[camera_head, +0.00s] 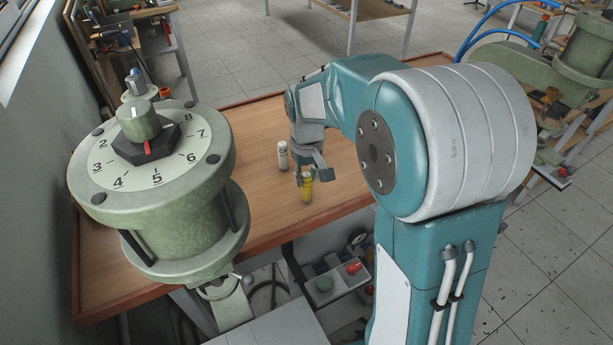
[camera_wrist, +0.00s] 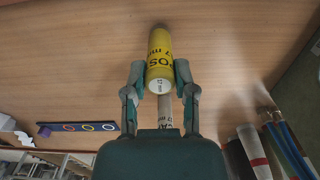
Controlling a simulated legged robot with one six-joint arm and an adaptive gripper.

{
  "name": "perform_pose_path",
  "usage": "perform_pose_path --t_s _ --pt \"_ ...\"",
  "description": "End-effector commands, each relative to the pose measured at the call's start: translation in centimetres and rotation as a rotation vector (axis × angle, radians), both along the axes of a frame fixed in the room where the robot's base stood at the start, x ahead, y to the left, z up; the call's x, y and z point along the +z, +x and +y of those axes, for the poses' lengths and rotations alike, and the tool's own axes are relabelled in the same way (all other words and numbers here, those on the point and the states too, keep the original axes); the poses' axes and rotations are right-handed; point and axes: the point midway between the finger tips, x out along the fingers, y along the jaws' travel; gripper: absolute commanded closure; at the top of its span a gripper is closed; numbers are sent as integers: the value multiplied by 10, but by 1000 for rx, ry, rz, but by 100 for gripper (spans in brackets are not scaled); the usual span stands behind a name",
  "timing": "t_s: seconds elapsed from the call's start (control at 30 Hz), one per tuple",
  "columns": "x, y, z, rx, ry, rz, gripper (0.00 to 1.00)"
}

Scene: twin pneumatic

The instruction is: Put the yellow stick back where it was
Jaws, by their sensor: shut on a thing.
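The yellow stick (camera_head: 306,190) is a short cylinder with dark lettering. It looks about upright over the wooden table; I cannot tell if its lower end touches the wood. My gripper (camera_head: 308,174) is shut on it from above. In the wrist view the yellow stick (camera_wrist: 159,55) lies between the two fingers of my gripper (camera_wrist: 160,78), its pale end facing the camera. A white stick (camera_head: 283,155) with dark print stands upright just to the left of the yellow one. It also shows in the wrist view (camera_wrist: 168,113), partly hidden by my gripper's body.
The wooden table (camera_head: 250,130) is mostly bare around the sticks. A dark strip with coloured rings (camera_wrist: 76,127) shows at left in the wrist view. A large green dial machine (camera_head: 155,190) stands at the table's left. A shelf with small parts (camera_head: 335,280) is below the front edge.

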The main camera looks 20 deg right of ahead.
Motion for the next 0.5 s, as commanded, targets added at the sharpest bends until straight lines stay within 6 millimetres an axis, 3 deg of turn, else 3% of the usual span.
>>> perform_pose_path --t_s 0.33,0.37,0.4,0.43,0.5 --pt "-7 0 0 0 0 0 100" --pt "-7 0 0 0 0 0 56" --pt "-7 0 0 0 0 0 38" --pt "-7 0 0 0 0 0 30" --pt "-7 0 0 0 0 0 30"
